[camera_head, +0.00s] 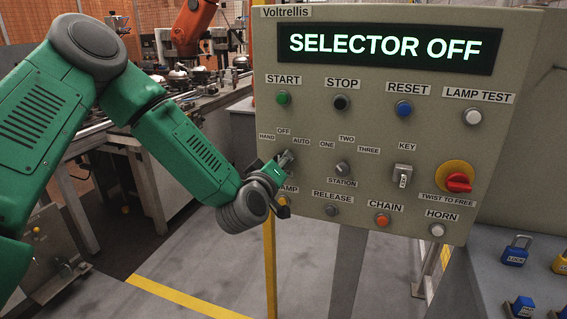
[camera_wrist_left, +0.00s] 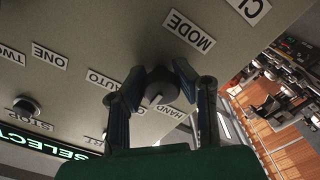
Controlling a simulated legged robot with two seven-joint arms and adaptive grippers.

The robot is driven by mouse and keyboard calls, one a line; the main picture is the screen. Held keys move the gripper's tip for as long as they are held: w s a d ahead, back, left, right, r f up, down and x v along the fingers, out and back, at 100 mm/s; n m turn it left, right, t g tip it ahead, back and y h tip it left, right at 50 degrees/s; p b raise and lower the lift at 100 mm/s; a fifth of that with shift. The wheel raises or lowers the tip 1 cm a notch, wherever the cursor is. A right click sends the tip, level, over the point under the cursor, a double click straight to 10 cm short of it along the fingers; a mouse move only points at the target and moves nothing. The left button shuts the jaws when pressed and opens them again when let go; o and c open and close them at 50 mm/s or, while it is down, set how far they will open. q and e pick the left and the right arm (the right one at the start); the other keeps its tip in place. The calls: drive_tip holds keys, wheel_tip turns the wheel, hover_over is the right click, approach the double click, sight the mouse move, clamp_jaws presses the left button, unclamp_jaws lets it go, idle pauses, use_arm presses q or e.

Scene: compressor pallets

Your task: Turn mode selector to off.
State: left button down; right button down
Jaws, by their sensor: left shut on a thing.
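The mode selector is a dark round knob (camera_wrist_left: 161,86) with a pale pointer mark, below the MODE label (camera_wrist_left: 188,30) in the left wrist view. HAND and AUTO labels sit around it; the OFF label (camera_head: 284,131) shows in the head view. My left gripper (camera_head: 284,160) reaches the panel from the left, and its fingers are shut on the knob from both sides. In the head view the gripper hides most of the knob. My right gripper is in neither view.
The station selector (camera_head: 343,168) and key switch (camera_head: 403,177) are right of my gripper. A lamp button (camera_head: 283,201) sits close below it. A red twist knob (camera_head: 459,183) is at the panel's right. Padlocks (camera_head: 516,250) lie lower right. A workbench with machine parts stands behind left.

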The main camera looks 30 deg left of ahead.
use_arm(q)
drive_tip(key=shift+a, duration=0.1)
drive_tip(key=c, duration=1.4)
unclamp_jaws()
drive_tip(key=shift+s, duration=0.1)
drive_tip(key=shift+c, duration=0.2)
drive_tip(key=shift+o, duration=1.3)
drive_tip(key=shift+s+a, duration=0.1)
drive_tip(key=shift+s, duration=0.05)
drive_tip(key=v, duration=1.2)
drive_tip(key=shift+f, duration=0.1)
